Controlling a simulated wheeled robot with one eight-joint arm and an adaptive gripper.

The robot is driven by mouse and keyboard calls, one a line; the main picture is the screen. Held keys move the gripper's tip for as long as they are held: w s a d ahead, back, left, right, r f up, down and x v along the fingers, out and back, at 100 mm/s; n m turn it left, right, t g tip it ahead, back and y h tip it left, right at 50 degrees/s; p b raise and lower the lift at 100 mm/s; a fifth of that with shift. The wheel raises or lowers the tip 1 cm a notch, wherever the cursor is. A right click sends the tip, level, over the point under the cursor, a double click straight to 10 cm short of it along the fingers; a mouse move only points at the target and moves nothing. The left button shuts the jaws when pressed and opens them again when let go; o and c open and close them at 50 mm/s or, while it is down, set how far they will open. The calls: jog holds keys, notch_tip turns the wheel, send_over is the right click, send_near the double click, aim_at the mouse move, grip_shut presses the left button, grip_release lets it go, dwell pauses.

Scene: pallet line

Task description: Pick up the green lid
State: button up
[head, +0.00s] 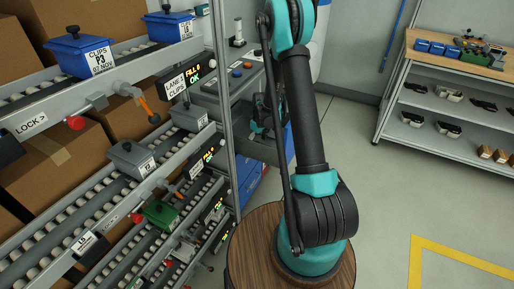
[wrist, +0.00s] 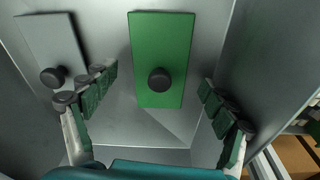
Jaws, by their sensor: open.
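The green lid (wrist: 160,38) is a flat green rectangle with a round black knob (wrist: 159,80) near its middle. In the wrist view it lies on a pale grey surface, straight ahead of my gripper (wrist: 156,84). My gripper is open, with one finger on each side of the knob in the picture and nothing held. The gap between the fingertips and the lid cannot be judged exactly. I cannot make out the green lid in the head view, where my arm covers part of the scene.
A grey lid with a black knob (wrist: 45,40) lies left of the green lid, near my left finger. In the head view, a roller rack with blue bins (head: 75,54), grey bins and a green bin (head: 160,213) stands left. A shelf unit (head: 440,95) stands right; open floor lies between.

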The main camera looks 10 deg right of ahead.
jog(key=shift+f, duration=0.1)
jog(key=c, duration=1)
